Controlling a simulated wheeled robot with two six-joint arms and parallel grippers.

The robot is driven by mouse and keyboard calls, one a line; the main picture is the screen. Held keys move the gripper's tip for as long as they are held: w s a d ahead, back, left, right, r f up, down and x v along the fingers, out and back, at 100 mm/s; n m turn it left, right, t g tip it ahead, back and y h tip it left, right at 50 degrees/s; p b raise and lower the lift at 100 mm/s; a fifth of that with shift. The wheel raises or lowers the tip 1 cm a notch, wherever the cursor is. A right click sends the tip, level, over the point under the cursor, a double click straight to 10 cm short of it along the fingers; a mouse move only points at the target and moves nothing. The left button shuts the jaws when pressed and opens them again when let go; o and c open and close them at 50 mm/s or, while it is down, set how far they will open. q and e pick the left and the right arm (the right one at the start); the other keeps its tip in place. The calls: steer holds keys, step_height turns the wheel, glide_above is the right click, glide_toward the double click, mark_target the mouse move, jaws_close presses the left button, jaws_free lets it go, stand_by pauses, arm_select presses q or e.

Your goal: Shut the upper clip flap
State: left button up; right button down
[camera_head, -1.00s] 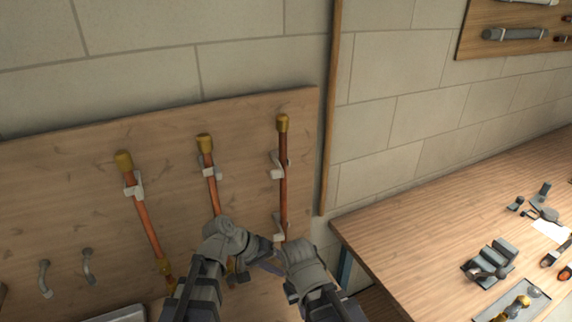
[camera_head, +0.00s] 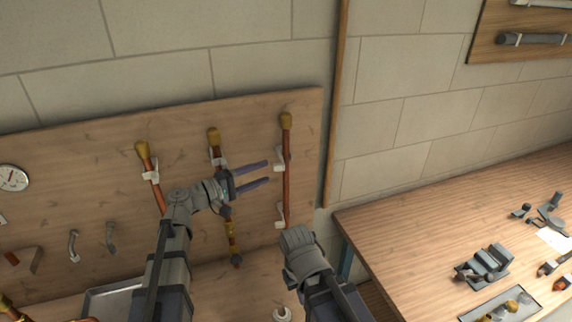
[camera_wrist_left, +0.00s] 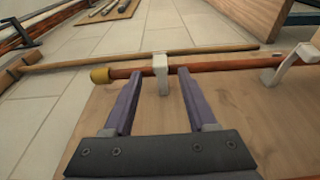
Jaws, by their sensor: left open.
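The rightmost copper pipe (camera_head: 287,190) stands upright on the wooden board, with a brass end on top. The white upper clip (camera_head: 281,158) is around its upper part, and the lower clip (camera_head: 281,215) is further down. My left gripper (camera_head: 268,172) is open and empty, its fingers pointing right at the upper clip. In the left wrist view the upper clip (camera_wrist_left: 160,72) stands just beyond and between the two fingertips (camera_wrist_left: 159,72). I cannot tell its flap's angle. The lower clip (camera_wrist_left: 297,56) is at right there, its flap sticking out. My right arm shows at bottom centre, its fingers hidden.
Two more clipped pipes, the middle one (camera_head: 216,150) and the left one (camera_head: 150,175), are on the board (camera_head: 75,165). A workbench (camera_head: 410,225) with fittings is at right. A wooden post (camera_head: 335,110) runs beside the board's right edge.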

mark_target(286, 164)
arm_select(q)
steer(key=x, duration=0.9)
jaws_close()
stand_by(0.4)
